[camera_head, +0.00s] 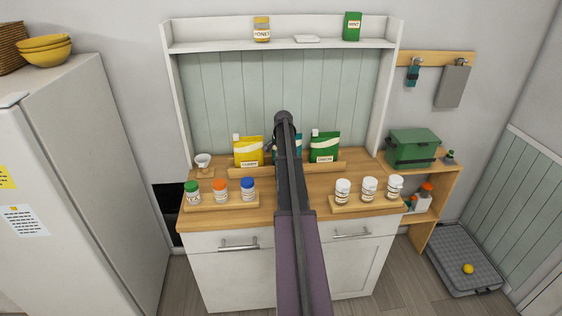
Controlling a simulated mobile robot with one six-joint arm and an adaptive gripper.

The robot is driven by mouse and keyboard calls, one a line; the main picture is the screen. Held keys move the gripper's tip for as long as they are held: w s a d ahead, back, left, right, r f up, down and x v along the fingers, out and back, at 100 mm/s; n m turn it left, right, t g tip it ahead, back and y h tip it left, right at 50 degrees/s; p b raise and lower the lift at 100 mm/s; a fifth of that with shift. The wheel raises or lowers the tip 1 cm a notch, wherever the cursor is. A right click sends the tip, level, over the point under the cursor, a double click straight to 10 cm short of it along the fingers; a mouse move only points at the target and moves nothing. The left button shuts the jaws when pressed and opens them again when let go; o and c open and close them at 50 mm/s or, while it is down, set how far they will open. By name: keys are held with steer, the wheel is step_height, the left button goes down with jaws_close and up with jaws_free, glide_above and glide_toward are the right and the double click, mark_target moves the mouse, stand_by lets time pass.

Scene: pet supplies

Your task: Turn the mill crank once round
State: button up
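I cannot make out a mill or a crank in the head view. My own arm runs up the middle of the picture, in front of the wooden counter (262,216), and hides the counter's centre. A small dark part shows just left of the arm's upper end, in front of the pouches; I cannot tell what it is. My gripper's fingers are hidden behind the arm.
A yellow pouch (248,151) and a green pouch (324,147) stand at the back. Jars with coloured lids (220,190) stand front left, white-lidded jars (369,189) front right. A white cup (203,161) is back left. A green box (413,147) sits right.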

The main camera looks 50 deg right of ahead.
steer(key=shift+s, duration=0.15)
stand_by(0.3)
steer(key=w+a+f+n+b, duration=0.2)
steer(key=a+n, duration=0.7)
steer(key=a, duration=2.5)
steer(key=s+a+f+n+b, duration=0.2)
steer(key=s+a+n, duration=0.2)
steer(key=a, duration=1)
steer(key=s+a+f+n+b, duration=0.2)
steer(key=s+a+n, duration=0.3)
steer(key=s+a, duration=0.5)
steer(key=a, duration=0.4)
steer(key=shift+s+f, duration=0.15)
steer(key=shift+s, duration=0.2)
steer(key=shift+c, duration=1.2)
